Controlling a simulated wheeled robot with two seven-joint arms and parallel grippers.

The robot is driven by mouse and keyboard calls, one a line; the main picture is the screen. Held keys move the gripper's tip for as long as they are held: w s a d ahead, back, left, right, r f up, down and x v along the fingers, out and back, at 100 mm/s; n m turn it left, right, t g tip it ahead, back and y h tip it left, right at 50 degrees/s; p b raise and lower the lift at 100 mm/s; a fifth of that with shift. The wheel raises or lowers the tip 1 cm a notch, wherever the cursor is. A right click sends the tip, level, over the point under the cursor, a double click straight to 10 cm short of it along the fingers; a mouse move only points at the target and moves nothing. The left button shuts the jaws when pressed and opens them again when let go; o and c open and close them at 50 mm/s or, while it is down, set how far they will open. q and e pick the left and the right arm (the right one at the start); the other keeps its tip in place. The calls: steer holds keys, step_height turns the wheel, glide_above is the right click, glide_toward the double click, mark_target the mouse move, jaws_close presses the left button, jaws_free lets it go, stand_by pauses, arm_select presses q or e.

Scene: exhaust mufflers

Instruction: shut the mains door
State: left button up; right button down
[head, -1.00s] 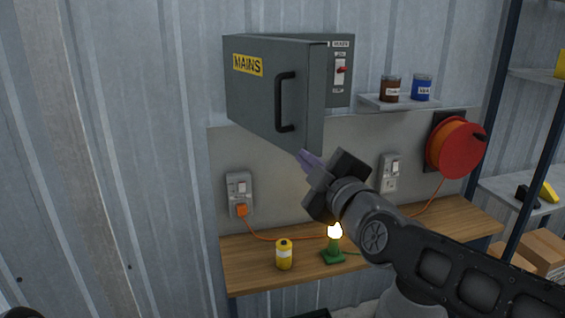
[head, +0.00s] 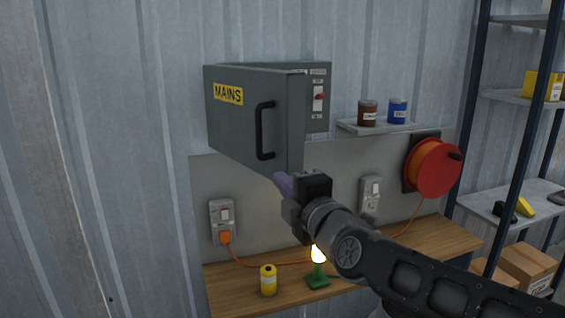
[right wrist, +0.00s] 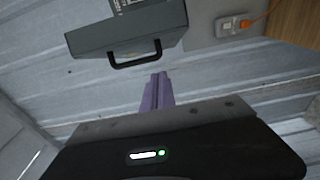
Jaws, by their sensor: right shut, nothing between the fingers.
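The mains door (head: 240,115) is a grey panel with a yellow MAINS label and a black handle (head: 264,130). It stands open, swung out from the grey mains box (head: 318,97) on the wall, where a red switch shows. My right gripper (head: 281,181) is shut and empty, its purple fingers just below the door's lower free corner; I cannot tell if they touch it. In the right wrist view the fingers (right wrist: 158,92) point toward the door (right wrist: 120,40), with its handle (right wrist: 135,60) just ahead, apart from them. My left gripper is not in view.
A small shelf (head: 372,128) with brown and blue tins is right of the box. Below are a wooden bench (head: 236,280) with a yellow can (head: 268,280) and a lit green lamp (head: 318,275), sockets, and a red cable reel (head: 436,168). Shelving stands at the right.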

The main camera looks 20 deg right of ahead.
steer(key=p, duration=0.2)
glide_toward(272, 156)
steer(key=w+a, duration=0.3)
steer(key=a, duration=0.1)
steer(key=shift+w+d+f+b, duration=0.1)
steer(key=shift+w+d+b, duration=0.2)
steer(key=shift+d+b, duration=0.25)
steer(key=shift+w+d+b, duration=0.3)
steer(key=shift+d+b, duration=0.1)
steer(key=shift+d, duration=0.25)
steer(key=shift+w+d, duration=0.2)
steer(key=shift+d, duration=0.35)
